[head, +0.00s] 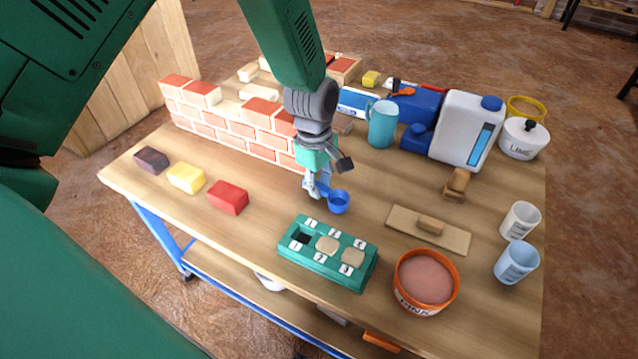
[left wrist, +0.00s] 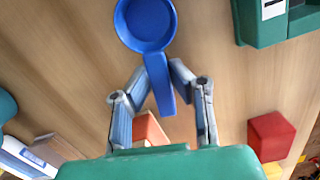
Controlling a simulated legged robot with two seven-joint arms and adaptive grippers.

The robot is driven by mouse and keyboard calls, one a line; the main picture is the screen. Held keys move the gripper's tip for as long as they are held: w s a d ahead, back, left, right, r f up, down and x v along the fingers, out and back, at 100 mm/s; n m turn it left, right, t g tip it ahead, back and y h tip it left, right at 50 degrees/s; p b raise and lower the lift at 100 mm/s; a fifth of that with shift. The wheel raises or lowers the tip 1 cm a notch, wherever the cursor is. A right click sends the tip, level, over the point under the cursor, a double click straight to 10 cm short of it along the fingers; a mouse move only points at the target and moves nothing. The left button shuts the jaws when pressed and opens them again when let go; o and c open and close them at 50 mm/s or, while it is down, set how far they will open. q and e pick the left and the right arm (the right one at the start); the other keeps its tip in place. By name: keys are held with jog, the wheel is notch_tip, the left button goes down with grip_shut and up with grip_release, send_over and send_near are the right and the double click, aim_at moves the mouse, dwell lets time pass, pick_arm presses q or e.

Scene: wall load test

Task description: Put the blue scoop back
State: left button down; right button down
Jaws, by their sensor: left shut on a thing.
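The blue scoop (head: 338,202) is a small round cup with a short flat handle. My left gripper (head: 318,190) is shut on its handle, near the middle of the workbench. In the left wrist view the scoop (left wrist: 148,22) points away from my left gripper (left wrist: 156,90), its handle between the two fingers and its bowl opening facing the camera. In the head view the handle is partly hidden by the fingers. I cannot tell how far the scoop is above the wood. My right gripper is not in view.
A green numbered block (head: 328,252) stands in front of the scoop, an orange tub of pink powder (head: 426,280) to its right. A brick wall (head: 232,128) stands behind left. A blue jug (head: 382,124) and white canister (head: 467,130) stand behind right. A wooden float (head: 428,230) lies right.

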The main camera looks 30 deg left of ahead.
pick_arm(q)
jog(key=shift+a+f, duration=0.2)
jog(key=shift+a, duration=0.05)
jog(key=shift+a+f, duration=0.1)
jog(key=shift+a, duration=0.3)
jog(key=c, duration=1.4)
grip_release()
jog(key=shift+d, duration=0.4)
jog(key=shift+o, duration=2)
jog(key=shift+a, duration=0.1)
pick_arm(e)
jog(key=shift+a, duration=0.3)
pick_arm(q)
jog(key=shift+a, duration=0.15)
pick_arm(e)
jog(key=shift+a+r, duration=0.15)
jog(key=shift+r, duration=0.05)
